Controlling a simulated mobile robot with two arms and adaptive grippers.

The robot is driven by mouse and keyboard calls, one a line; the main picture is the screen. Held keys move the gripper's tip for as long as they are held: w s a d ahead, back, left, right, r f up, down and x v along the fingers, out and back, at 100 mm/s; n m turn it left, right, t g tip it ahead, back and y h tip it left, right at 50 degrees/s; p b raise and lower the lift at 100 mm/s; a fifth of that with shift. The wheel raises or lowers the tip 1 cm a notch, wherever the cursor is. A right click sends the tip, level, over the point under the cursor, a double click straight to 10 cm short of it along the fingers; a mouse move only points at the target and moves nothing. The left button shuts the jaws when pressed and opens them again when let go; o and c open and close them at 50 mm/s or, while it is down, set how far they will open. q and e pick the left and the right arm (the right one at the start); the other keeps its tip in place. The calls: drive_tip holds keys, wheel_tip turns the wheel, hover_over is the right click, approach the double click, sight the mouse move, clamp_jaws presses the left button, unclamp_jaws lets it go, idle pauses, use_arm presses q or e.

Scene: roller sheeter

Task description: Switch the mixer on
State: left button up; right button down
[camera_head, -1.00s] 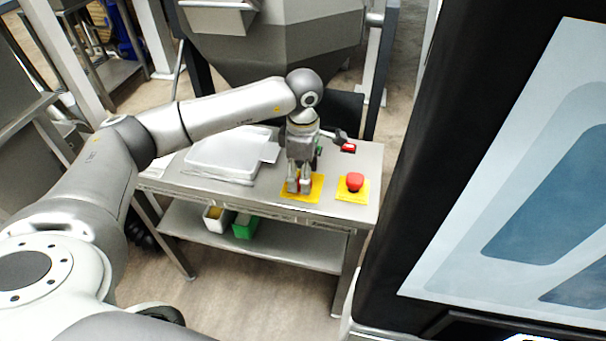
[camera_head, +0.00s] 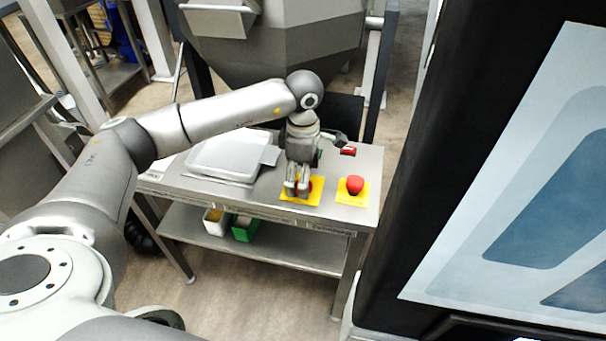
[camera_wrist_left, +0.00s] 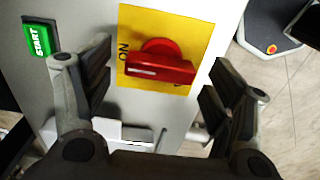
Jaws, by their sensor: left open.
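The red rotary switch (camera_wrist_left: 160,65) sits on a yellow plate (camera_wrist_left: 200,25) marked ON in the left wrist view. Its bar lies nearly level across that picture. In the head view, its yellow plate (camera_head: 315,194) is on the metal table, and my fingers partly hide the switch. My left gripper (camera_head: 297,188) is open and points down over the switch. In the wrist view its fingers (camera_wrist_left: 165,68) stand on either side of the switch with gaps; contact cannot be told. A green START button (camera_wrist_left: 38,39) is at the upper left there. My right gripper is out of view.
A red mushroom button (camera_head: 355,185) on its own yellow plate stands right of the gripper. A small red button (camera_head: 348,151) is behind it. A pale tray (camera_head: 228,152) lies on the table's left. A large dark-framed panel (camera_head: 460,150) fills the right.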

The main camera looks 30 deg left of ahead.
use_arm(q)
wheel_tip(320, 180, up, 12)
idle(0.4)
idle(0.7)
